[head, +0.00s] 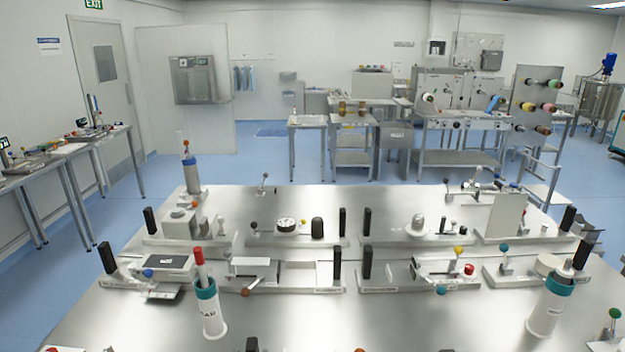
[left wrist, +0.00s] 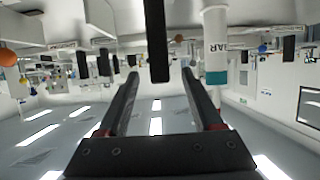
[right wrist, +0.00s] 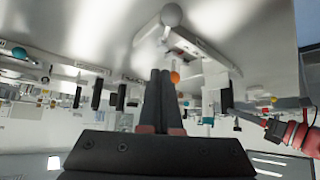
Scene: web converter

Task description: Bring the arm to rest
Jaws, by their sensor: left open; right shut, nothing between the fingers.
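Neither gripper shows in the head view. In the left wrist view, which looks upside down, my left gripper (left wrist: 160,73) is open with its two black fingers well apart. A black post (left wrist: 156,40) shows in the gap between the fingertips; I cannot tell how far beyond them it stands. In the right wrist view, also upside down, my right gripper (right wrist: 160,75) is shut, its fingers together with nothing seen between them. A small orange ball (right wrist: 175,77) shows just beside its fingertips, apparently beyond them.
A steel table (head: 400,325) carries rows of fixtures with upright black posts (head: 108,257). A white cup with a teal rim (head: 208,308) stands front left, another (head: 548,305) front right. The left cup holds a red-topped tool (head: 199,262). Bare steel lies between the cups.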

